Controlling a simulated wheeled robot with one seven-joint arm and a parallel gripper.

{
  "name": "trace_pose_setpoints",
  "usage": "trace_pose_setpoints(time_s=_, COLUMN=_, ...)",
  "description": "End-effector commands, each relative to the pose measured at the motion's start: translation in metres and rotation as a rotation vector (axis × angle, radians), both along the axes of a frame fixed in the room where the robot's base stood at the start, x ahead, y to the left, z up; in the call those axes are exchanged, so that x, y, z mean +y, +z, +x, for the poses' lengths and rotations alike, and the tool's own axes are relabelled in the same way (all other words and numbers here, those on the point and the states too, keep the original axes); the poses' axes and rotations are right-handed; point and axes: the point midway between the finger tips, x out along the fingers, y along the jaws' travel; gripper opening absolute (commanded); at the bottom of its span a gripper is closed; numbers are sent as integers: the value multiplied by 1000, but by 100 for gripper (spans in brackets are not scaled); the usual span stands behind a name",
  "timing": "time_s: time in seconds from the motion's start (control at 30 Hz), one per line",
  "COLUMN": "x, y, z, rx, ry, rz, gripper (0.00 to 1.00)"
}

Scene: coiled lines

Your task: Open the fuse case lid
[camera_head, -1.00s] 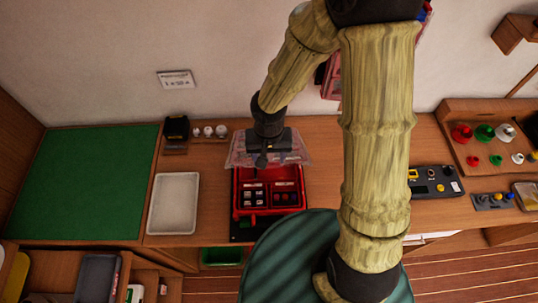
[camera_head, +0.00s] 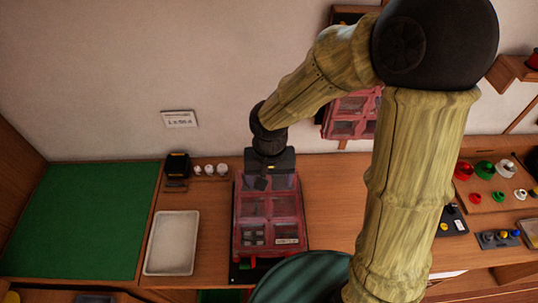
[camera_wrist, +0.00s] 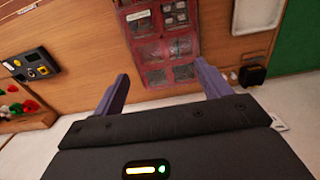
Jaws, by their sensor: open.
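The fuse case (camera_head: 270,218) stands on the wooden bench, a red box with a clear, paned lid (camera_head: 268,190). The lid lies down over the box and looks shut; a small gap cannot be ruled out. Its white label (camera_head: 287,241) is at the near right edge, and dark fuses show through the panes. In the wrist view the lid (camera_wrist: 165,50) shows from its far side, label at the top. My gripper (camera_head: 264,183) is over the far end of the case. Its two fingers (camera_wrist: 162,72) are spread with nothing between them and look apart from the lid.
Left of the case lie a pale tray (camera_head: 148,262) and a green mat (camera_head: 85,220). A black block (camera_head: 177,166) and several white knobs stand behind the tray. A similar red case (camera_head: 350,117) hangs on the wall. Button boxes (camera_head: 498,239) are at the right.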

Motion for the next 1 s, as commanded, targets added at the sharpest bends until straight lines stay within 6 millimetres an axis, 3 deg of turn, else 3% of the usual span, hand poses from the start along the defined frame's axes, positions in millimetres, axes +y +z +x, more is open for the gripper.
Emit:
trace_pose_setpoints(time_s=0.3, x=1, y=61, z=1, rx=-6, ry=-2, rz=1, gripper=76)
trace_pose_setpoints(time_s=0.5, x=1, y=88, z=1, rx=-4, ry=0, rz=2, gripper=76)
trace_pose_setpoints(time_s=1.0, x=1, y=93, z=1, rx=0, ry=2, rz=1, gripper=76)
